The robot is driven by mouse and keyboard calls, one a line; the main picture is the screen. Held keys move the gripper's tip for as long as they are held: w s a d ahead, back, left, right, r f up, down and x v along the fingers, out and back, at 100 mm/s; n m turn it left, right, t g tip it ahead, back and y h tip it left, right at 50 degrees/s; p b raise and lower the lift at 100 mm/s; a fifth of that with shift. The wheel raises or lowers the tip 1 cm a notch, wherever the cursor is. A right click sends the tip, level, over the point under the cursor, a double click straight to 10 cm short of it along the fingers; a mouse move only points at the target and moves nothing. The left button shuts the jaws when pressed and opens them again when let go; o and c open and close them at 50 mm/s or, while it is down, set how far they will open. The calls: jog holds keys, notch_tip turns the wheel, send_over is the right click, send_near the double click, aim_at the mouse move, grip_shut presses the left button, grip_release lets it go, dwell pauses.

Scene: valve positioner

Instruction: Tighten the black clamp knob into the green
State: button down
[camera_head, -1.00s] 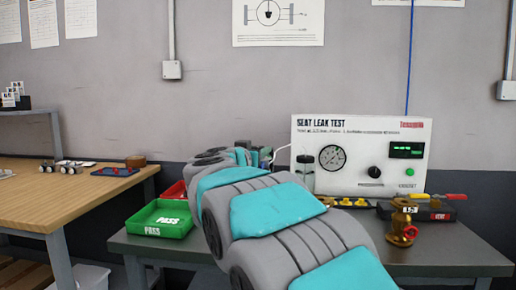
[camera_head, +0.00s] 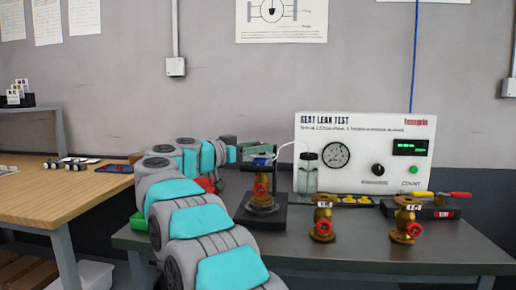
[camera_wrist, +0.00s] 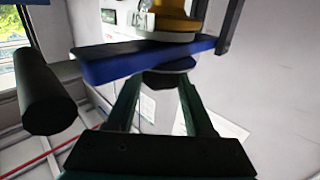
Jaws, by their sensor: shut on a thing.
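A brass valve with a red handwheel (camera_head: 261,190) stands in a dark clamp fixture (camera_head: 266,215) on the grey bench. The fixture's blue bar (camera_head: 262,161) lies across the valve's top and also shows in the wrist view (camera_wrist: 115,66). My gripper (camera_head: 260,148) is above this bar. In the wrist view, my gripper (camera_wrist: 161,84) is shut on the dark clamp knob (camera_wrist: 166,78), one finger on each side, right against the blue bar. The knob is mostly hidden in the head view. I cannot make out a green mark on the clamp.
Two loose brass valves (camera_head: 323,219) (camera_head: 406,221) stand to the fixture's right. The seat leak test panel (camera_head: 365,180) and a glass jar (camera_head: 307,172) stand behind. My arm covers most of the green tray (camera_head: 137,224). A black cylinder (camera_wrist: 45,95) is left of the fingers.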

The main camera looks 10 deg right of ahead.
jog(key=shift+w+r+m+g+h, duration=0.15)
jog(key=shift+m+g+h, duration=0.35)
jog(key=shift+m+g, duration=0.45)
jog(key=shift+c, duration=1.4)
grip_release()
jog(key=shift+a, duration=0.1)
jog(key=v, duration=0.7)
jog(key=shift+a, duration=0.35)
